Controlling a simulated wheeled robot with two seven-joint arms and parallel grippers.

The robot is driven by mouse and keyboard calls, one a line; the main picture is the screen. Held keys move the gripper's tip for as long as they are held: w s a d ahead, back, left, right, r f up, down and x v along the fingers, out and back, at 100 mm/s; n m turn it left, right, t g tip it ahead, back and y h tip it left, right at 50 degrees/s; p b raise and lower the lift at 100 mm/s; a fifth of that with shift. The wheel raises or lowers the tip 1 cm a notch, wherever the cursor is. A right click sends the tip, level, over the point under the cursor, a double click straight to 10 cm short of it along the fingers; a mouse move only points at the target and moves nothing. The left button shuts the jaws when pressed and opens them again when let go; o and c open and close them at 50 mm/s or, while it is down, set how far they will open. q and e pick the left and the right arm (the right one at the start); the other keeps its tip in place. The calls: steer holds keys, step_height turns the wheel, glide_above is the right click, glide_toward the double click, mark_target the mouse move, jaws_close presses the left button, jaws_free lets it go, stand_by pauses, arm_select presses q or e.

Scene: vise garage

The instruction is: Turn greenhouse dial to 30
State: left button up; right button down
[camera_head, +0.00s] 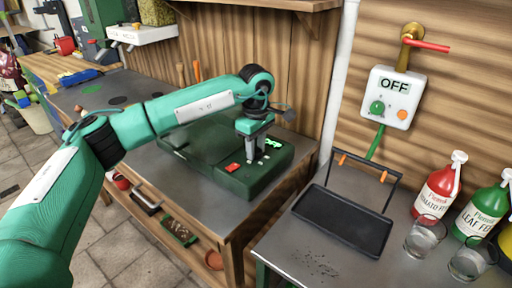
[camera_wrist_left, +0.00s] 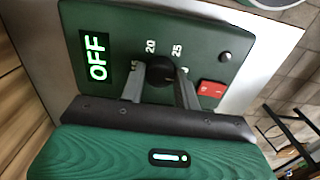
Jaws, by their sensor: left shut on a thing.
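The dark green control box (camera_head: 245,190) sits on the grey-topped bench. In the left wrist view, its panel (camera_wrist_left: 195,35) has a black dial (camera_wrist_left: 160,70) with the marks 15, 20 and 25 around it; other marks are hidden. A display (camera_wrist_left: 97,57) on the panel reads OFF in green. My left gripper (camera_head: 257,157) reaches down onto the box. In the wrist view its two fingers (camera_wrist_left: 160,88) stand on either side of the dial, shut on it. The dial's pointer cannot be made out. My right gripper is not in view.
A red switch (camera_wrist_left: 212,88) lies close beside the fingers. A white wall box (camera_head: 391,97) reading OFF has a green knob and an orange button. A black tray (camera_head: 343,220), bottles (camera_head: 438,188) and glasses (camera_head: 425,238) stand on the right-hand table.

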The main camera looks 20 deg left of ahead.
mark_target(256, 150)
arm_select(q)
steer(key=shift+r, duration=0.1)
steer(key=o, duration=1)
steer(key=shift+r, duration=6.85)
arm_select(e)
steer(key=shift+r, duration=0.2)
